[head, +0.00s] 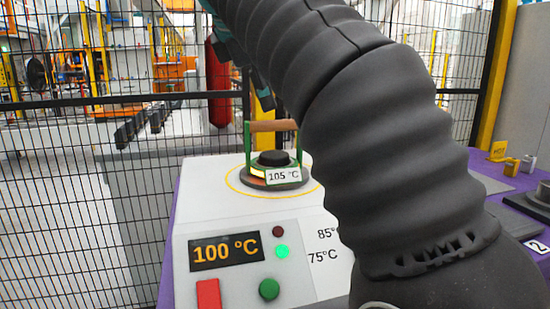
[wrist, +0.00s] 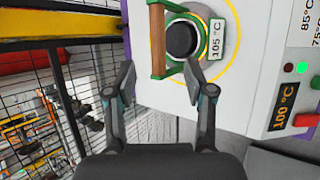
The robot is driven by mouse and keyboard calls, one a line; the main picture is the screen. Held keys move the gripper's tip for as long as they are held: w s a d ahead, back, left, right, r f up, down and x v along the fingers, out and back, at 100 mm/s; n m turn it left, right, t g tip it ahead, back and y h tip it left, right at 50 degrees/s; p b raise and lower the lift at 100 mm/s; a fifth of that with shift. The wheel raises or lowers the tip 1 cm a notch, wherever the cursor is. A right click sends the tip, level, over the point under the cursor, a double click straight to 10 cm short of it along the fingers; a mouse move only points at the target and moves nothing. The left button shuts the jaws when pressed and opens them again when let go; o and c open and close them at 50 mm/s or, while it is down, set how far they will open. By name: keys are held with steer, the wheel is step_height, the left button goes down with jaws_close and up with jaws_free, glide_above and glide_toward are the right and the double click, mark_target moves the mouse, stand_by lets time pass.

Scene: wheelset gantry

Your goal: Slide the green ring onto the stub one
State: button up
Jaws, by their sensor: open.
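The green ring (head: 247,143) sits on the round heater spot on the white housing, with green uprights and a wooden handle (head: 273,125) across the top. A black round cap stands in its middle, and a tag by it reads 105 °C. In the wrist view the wooden handle (wrist: 157,40) runs up the picture. My gripper (wrist: 160,82) is open, its two fingers apart on either side of the handle's near end, holding nothing. In the head view my arm hides much of the gripper. I cannot make out stub one; a dark fixture with label 2 (head: 537,246) shows at the right edge.
The heater panel display (head: 226,252) reads 100 °C, with a lit green lamp and red and green buttons. A black mesh fence (head: 70,190) stands at the left and behind. A yellow HOT sign (head: 498,151) stands at the right on the purple-edged table.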

mark_target(275, 122)
steer(key=x, duration=1.1)
steer(key=shift+w+a, duration=0.1)
steer(key=shift+w, duration=0.1)
jaws_close()
steer(key=shift+r, duration=0.1)
